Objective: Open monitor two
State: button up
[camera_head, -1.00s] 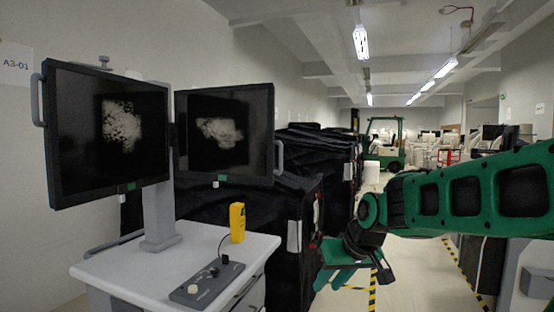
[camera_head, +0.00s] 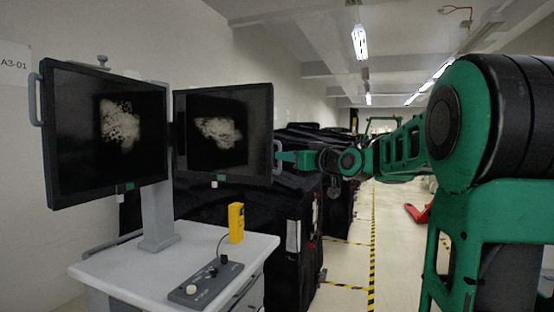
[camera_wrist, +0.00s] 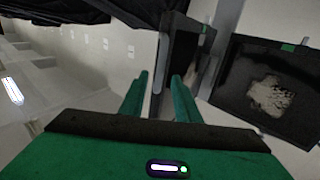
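Two black monitors stand side by side on a grey post, each with a pale speckled patch on its dark screen. The left monitor (camera_head: 80,165) has a grey handle (camera_head: 36,100) on its left edge. The right monitor (camera_head: 240,165) has a grey handle (camera_head: 277,156) on its right edge. My gripper (camera_head: 287,156) is at this right handle, pointing left. In the wrist view, my gripper (camera_wrist: 159,88) is open, with its two green fingers apart. The right monitor's grey handle (camera_wrist: 158,78) shows between them, with gaps on both sides. No label shows which monitor is two.
A white cart top (camera_head: 130,262) below the monitors carries a grey control panel (camera_head: 205,283) and a yellow device (camera_head: 236,222). Black-covered carts (camera_head: 295,225) stand behind and right of the monitors, close under my gripper. The aisle floor is open on the right.

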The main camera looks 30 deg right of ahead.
jog(key=shift+w+a, duration=0.2)
jog(key=shift+w, duration=2.35)
jog(key=shift+c, duration=0.5)
grip_shut()
